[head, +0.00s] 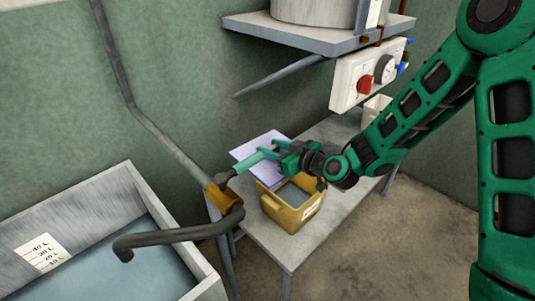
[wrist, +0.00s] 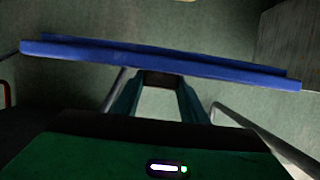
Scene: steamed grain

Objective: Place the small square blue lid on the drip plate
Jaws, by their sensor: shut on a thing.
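The square blue lid (head: 260,143) shows in the head view as a pale, blue-edged sheet, tilted, behind my gripper (head: 257,155). In the wrist view the lid (wrist: 90,53) is a blue bar seen nearly edge-on, spanning most of the frame across the fingertips. My gripper (wrist: 160,78) is shut on the lid. The lid appears above the far left end of the metal table, beside the yellow container; its exact height is unclear. I cannot tell which surface is the drip plate.
An open yellow container (head: 297,212) stands on the metal table (head: 335,205). A pipe with an orange fitting (head: 222,196) and a curved spout (head: 175,236) are close on the left. A water basin (head: 95,225) lies left. A control box (head: 365,75) and shelf (head: 290,35) are above.

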